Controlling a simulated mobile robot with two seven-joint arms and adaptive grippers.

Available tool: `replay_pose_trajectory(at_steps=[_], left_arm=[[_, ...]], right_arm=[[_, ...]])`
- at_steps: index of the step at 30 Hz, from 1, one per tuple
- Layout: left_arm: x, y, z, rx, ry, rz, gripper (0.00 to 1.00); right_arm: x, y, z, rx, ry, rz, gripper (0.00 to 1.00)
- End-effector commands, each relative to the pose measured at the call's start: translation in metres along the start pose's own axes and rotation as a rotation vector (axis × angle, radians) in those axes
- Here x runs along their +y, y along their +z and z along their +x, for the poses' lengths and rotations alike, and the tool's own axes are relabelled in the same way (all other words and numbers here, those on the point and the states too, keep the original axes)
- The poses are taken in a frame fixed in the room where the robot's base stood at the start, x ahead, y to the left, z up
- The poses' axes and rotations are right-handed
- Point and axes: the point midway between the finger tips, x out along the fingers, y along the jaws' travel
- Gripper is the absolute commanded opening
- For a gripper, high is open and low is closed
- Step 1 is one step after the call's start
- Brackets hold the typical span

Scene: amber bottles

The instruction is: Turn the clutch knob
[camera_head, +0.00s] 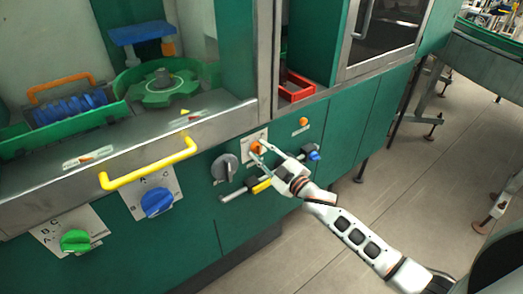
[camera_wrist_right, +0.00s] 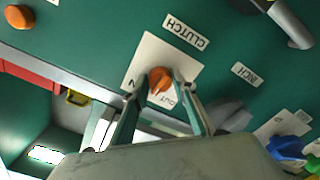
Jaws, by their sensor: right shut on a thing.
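The clutch knob (camera_head: 256,147) is a small orange knob on a white plate on the green machine front. In the right wrist view the orange knob (camera_wrist_right: 160,80) sits on its white plate below the CLUTCH label (camera_wrist_right: 186,32), which appears upside down. My right gripper (camera_head: 262,150) reaches in from the lower right. In the right wrist view its two fingers (camera_wrist_right: 156,92) stand on either side of the knob and are shut on it. The plate's lettering is partly covered by the fingers. My left gripper is in neither view.
A grey knob (camera_head: 225,168) sits left of the clutch knob, near a bar with a yellow part (camera_head: 261,186). Another orange button (camera_head: 303,121) is up and right. A yellow handle (camera_head: 148,165), blue knob (camera_head: 157,202) and green knob (camera_head: 75,241) are further left. Floor at right is open.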

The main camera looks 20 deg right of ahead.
Motion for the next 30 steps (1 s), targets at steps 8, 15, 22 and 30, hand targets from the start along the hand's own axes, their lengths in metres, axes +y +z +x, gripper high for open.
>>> replay_pose_trajectory(at_steps=[8, 15, 22, 30], left_arm=[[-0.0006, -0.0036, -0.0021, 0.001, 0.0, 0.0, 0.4], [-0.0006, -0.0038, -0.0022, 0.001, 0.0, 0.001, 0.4], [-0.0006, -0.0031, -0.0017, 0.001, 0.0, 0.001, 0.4], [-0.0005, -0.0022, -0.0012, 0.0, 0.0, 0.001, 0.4]], right_arm=[[0.0, -0.0013, 0.0001, 0.003, -0.001, -0.26, 0.05], [0.0001, -0.001, 0.0001, 0.003, -0.001, -0.484, 0.05], [0.0003, -0.0011, 0.0001, 0.003, 0.0, -0.667, 0.05], [0.0002, -0.0012, 0.0, 0.002, -0.001, -0.809, 0.05]])
